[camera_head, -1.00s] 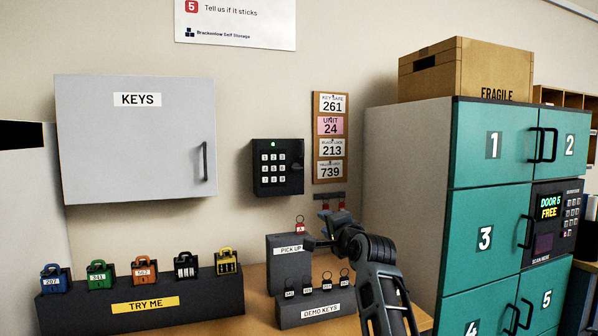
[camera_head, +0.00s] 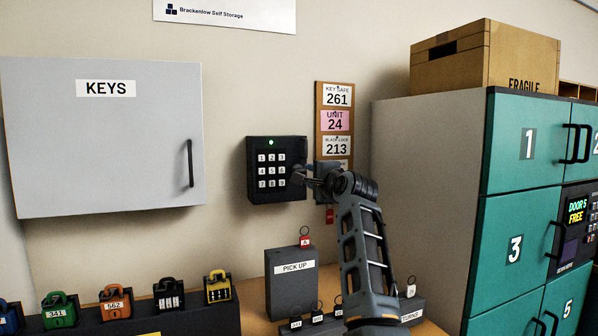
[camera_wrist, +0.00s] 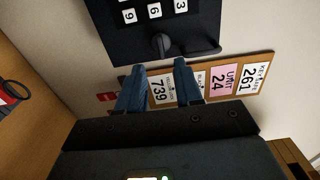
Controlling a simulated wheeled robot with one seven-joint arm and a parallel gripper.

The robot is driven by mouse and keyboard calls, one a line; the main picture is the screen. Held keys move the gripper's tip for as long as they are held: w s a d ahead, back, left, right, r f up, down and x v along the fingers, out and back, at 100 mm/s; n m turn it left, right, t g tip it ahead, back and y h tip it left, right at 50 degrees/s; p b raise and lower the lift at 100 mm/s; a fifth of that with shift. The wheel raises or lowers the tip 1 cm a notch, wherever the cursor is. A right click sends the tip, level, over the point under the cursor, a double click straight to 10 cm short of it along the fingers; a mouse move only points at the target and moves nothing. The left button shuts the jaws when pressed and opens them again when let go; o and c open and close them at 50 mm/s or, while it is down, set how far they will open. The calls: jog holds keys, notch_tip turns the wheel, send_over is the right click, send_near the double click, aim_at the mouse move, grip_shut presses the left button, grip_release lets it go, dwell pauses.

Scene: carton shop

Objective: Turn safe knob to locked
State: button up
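The key safe (camera_head: 262,188) is a black wall box with white number buttons and a lit green light at its top. Its dark knob is on the right side of its face, largely hidden by my gripper in the head view, and shows clearly in the wrist view as a round black knob (camera_wrist: 161,44) with a raised grip. My gripper (camera_head: 304,174) is in front of the safe's right side. In the wrist view its two blue fingers (camera_wrist: 159,67) are apart with nothing between them, and the knob lies just beyond the fingertips, roughly centred between them.
A tag board (camera_head: 321,125) with number cards hangs right of the safe, close behind my gripper. A grey KEYS cabinet (camera_head: 105,145) is at left. Below are a PICK UP stand (camera_head: 290,285) and a row of padlocks. Teal lockers (camera_head: 525,190) stand at right.

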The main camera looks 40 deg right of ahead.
aim_at(301, 171)
jog(key=shift+p+x, duration=0.7)
jog(key=shift+x, duration=2.9)
grip_shut()
